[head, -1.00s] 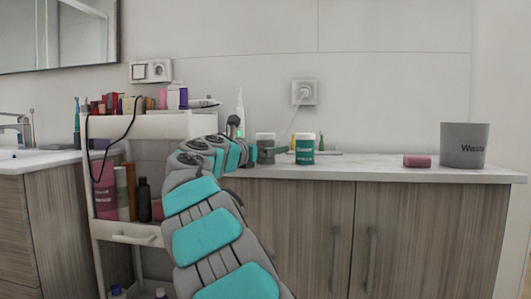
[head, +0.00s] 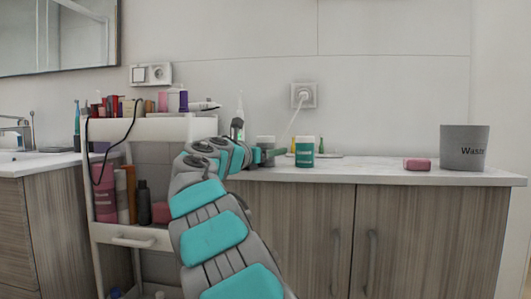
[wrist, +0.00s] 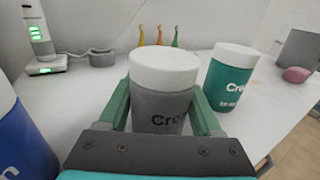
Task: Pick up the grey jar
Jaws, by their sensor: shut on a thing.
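The grey jar (wrist: 161,105) has a white lid and dark lettering, and stands upright in the middle of the wrist view. My gripper (wrist: 163,108) has its two green fingers on either side of the jar and is shut on it. In the head view the jar (head: 266,142) is partly hidden behind my gripper (head: 272,154) at the left part of the counter. I cannot tell whether the jar's base touches the counter.
A teal jar (wrist: 229,82) with a white lid stands close to the right. A blue container (wrist: 22,135) is at the near left. An electric toothbrush on its charger (wrist: 40,45) and several small coloured items (wrist: 159,36) are behind. A pink soap (head: 417,164) and waste bin (head: 464,148) stand far right.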

